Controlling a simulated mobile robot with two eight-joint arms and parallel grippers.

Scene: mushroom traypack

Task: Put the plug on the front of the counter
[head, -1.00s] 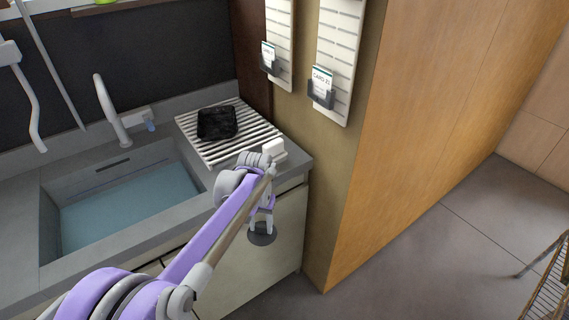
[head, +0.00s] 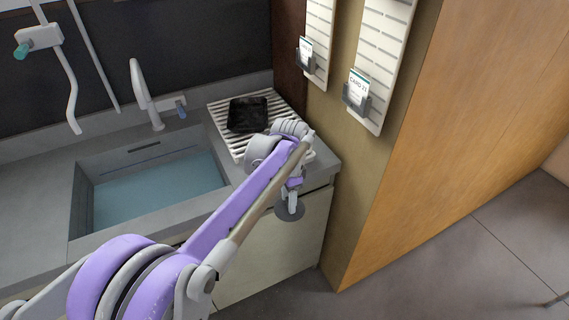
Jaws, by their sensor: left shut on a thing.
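The plug (head: 289,213) is a dark grey round disc. My left gripper (head: 292,198) points down and is shut on it, holding it level. In the picture the plug lies against the pale cabinet front, below the counter's right front corner; its exact distance from the counter is hard to tell. The grey counter (head: 38,195) runs along the wall around a sink (head: 150,190) with blue water. My left arm crosses in front of part of the counter's front edge and hides it. My right gripper is out of view.
A white ribbed drainer (head: 228,143) with a black tray (head: 247,114) stands on the counter right of the tap (head: 143,92). A wall with card racks (head: 381,50) and a wooden panel (head: 450,120) bound the right side. Open floor (head: 470,265) lies at the lower right.

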